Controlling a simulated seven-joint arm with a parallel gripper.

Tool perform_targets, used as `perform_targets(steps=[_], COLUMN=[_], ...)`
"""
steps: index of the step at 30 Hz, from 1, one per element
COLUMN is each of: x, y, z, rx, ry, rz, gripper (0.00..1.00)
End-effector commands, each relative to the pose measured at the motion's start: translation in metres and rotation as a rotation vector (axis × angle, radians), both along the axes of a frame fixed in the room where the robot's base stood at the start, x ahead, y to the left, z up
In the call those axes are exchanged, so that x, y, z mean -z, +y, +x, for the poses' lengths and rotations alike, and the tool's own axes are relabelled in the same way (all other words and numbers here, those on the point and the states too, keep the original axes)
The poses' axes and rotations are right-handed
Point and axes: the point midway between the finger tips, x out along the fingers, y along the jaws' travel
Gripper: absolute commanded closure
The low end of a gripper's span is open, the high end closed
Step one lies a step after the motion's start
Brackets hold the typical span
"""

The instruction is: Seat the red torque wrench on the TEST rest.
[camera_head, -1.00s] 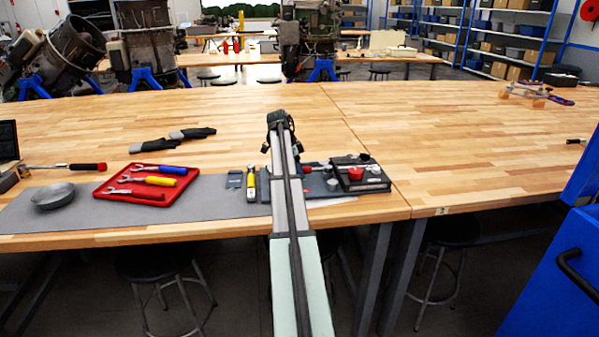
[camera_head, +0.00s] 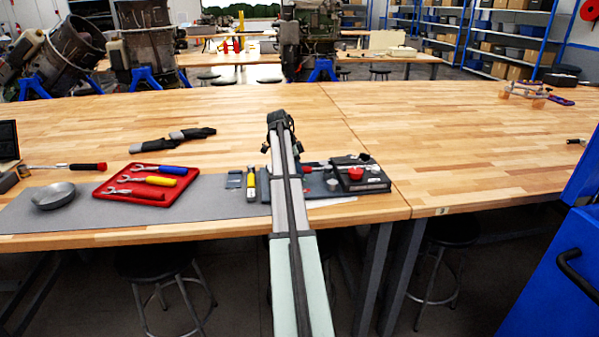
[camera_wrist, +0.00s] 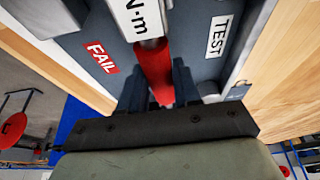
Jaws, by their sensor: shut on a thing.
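In the wrist view, the red handle of the torque wrench (camera_wrist: 153,68) lies between the two fingers of my gripper (camera_wrist: 157,75), which is shut on it. A white N·m label (camera_wrist: 140,16) shows on the wrench at the top. A white TEST label (camera_wrist: 219,37) marks a grey surface to the right of the wrench, and a red FAIL label (camera_wrist: 102,57) is to its left. The wrench is between the labels; whether it touches the surface below I cannot tell. In the head view, my arm hides the gripper and part of the grey stand area.
In the head view, a red tray (camera_head: 110,192) of tools and a metal bowl (camera_head: 53,196) lie left on the grey mat (camera_head: 215,212). A black box (camera_head: 362,184) with a red knob (camera_head: 355,174) stands right of my arm. Dark gloves (camera_head: 172,140) lie behind. The right tabletop is mostly clear.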

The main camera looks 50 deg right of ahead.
Motion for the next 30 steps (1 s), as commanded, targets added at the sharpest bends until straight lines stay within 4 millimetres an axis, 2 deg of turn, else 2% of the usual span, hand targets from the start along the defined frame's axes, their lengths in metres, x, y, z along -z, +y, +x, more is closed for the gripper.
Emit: perform_targets(steps=[13, 30], x=[-0.001, -0.011], y=[0.000, 0.000], z=[0.000, 0.000], rx=[0.000, 0.000], ry=[0.001, 0.000], rz=[-0.001, -0.001], gripper=[1.00, 1.00])
